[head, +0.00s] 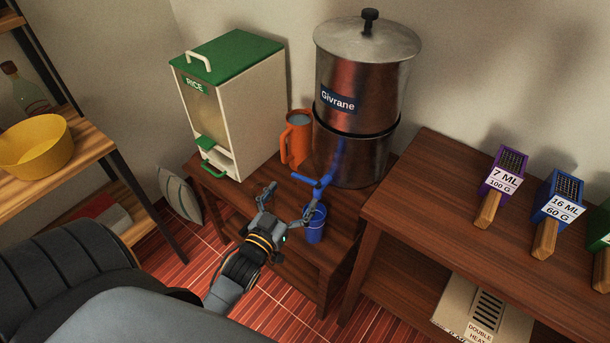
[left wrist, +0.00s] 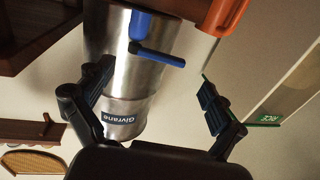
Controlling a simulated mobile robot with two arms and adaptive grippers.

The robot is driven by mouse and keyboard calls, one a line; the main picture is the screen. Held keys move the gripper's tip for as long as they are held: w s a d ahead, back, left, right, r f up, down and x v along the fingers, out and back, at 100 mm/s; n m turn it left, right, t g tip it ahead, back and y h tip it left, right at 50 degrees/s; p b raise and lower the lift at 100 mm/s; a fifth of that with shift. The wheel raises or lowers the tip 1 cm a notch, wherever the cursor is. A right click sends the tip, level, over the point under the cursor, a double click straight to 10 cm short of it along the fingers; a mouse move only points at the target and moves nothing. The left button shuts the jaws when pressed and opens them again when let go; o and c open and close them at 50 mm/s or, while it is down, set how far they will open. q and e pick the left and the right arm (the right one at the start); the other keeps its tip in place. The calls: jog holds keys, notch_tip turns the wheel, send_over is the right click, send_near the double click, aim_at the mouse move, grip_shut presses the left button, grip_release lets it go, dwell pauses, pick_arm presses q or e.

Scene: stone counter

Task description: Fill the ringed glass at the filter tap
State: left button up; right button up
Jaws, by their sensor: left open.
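The metal water filter (head: 365,95), labelled Givrane, stands on a low wooden cabinet. Its blue tap (head: 313,181) is at the lower front; the tap also shows in the left wrist view (left wrist: 152,48). A blue tumbler (head: 315,228) stands upright below the tap, partly hidden by my gripper; I cannot make out a ring on it. My left gripper (head: 293,190) is open and empty in front of the tap, its fingers spread. In the left wrist view my gripper (left wrist: 155,76) has the filter and tap beyond its fingers. My right gripper is not in view.
An orange jug (head: 297,140) with liquid stands left of the filter, beside the rice dispenser (head: 228,110). A higher wooden table (head: 420,190) at right holds several labelled tools. A shelf at left carries a yellow bowl (head: 36,146) and a bottle (head: 25,92).

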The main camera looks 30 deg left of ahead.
aim_at(303, 180)
pick_arm(q)
jog(key=w, duration=0.6)
jog(key=shift+w+a+p, duration=0.2)
jog(key=shift+a+p, duration=0.1)
jog(key=shift+p, duration=0.05)
